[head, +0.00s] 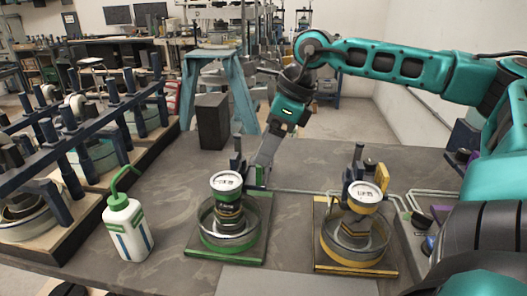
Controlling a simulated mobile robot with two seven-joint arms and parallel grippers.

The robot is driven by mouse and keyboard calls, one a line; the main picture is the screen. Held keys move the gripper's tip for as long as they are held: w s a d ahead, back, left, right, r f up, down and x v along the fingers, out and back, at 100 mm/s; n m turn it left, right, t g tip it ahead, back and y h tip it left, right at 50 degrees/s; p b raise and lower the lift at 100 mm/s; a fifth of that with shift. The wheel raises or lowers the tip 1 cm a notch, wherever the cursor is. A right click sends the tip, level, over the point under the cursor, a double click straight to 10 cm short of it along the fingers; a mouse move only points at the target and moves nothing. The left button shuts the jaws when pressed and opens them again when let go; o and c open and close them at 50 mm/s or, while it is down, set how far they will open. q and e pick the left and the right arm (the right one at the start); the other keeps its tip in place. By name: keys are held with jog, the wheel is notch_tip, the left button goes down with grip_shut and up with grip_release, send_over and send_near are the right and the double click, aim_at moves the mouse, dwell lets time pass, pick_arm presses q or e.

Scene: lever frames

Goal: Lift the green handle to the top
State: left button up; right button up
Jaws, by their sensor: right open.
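The green lever frame (190,250) stands on the table, a green-edged base with a round glass dish and a gauge-topped cylinder. Its green handle (260,176) is a small upright block at the back right of the frame, low down. My right gripper (262,163) reaches down from the upper right, with its fingertips at or just above the green handle. It is open; whether the fingers touch the handle or stand around it I cannot tell. My left gripper is out of view.
A similar yellow frame (322,262) with a yellow handle (382,177) stands to the right. A white bottle with a green spout (128,228) stands left. A dark block (212,121) is behind. A rack of dark posts (70,135) fills the left side.

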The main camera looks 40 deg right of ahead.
jog(key=shift+x, duration=1.4)
jog(key=shift+c, duration=0.5)
jog(key=c, duration=0.3)
grip_shut()
notch_tip(320, 180, up, 5)
jog(key=shift+w+r+p, duration=0.15)
jog(key=shift+r+p, duration=0.1)
jog(key=shift+p, duration=0.9)
jog(key=shift+w, duration=0.1)
